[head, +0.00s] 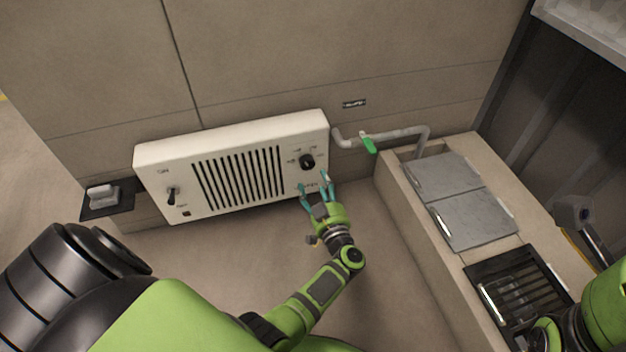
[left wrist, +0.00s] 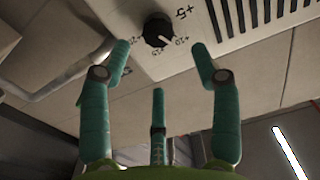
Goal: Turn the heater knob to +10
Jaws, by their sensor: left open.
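The heater (head: 240,168) is a white wall box with a dark grille. Its black round knob (head: 307,161) sits at the right end of the front face, with markings around it. In the left wrist view the knob (left wrist: 158,30) shows at the top, with +5, +10, +15 and +20 printed around it; a light pointer mark on it faces the lower right, near +10. My left gripper (head: 315,184) is open and empty, just below the knob. In the left wrist view its fingers (left wrist: 160,62) spread either side of the knob, apart from it.
A grey pipe with a green valve handle (head: 369,144) runs right of the heater. A bench with grey lids (head: 460,200) stands at the right. A black switch (head: 172,196) is on the heater's left end. A small shelf (head: 107,206) is left of it.

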